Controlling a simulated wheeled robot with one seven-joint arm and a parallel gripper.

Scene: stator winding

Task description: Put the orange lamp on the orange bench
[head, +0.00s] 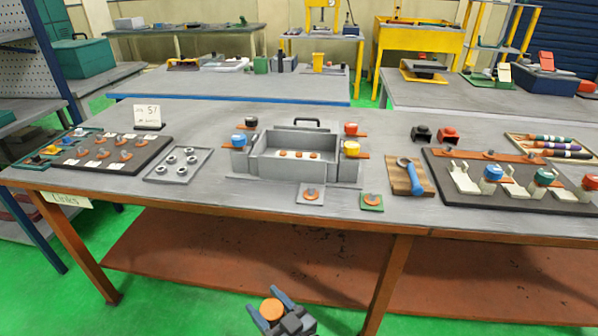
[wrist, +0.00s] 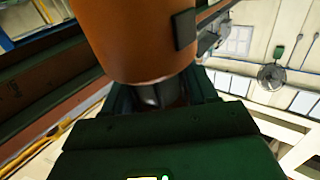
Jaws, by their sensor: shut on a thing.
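My gripper (head: 275,305) is at the bottom of the head view, in front of the near bench and apart from it. It is shut on an orange round thing, taken as the orange lamp (head: 271,309), whose flat top shows beside the blue-grey fingers. In the wrist view the lamp (wrist: 138,40) is a large orange cylinder with a dark square patch, close to the camera; its upper end is out of frame. The near bench (head: 225,193) has a grey top with an orange-brown front edge, legs and lower shelf; I take it as the orange bench.
On the bench, a grey open box (head: 285,168) stands mid-top, with a tray of rings (head: 178,163) and a dark board of parts (head: 110,152) to its left. A blue-handled tool (head: 416,178) and fixture board (head: 510,205) are right. Bare top shows along the front left.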

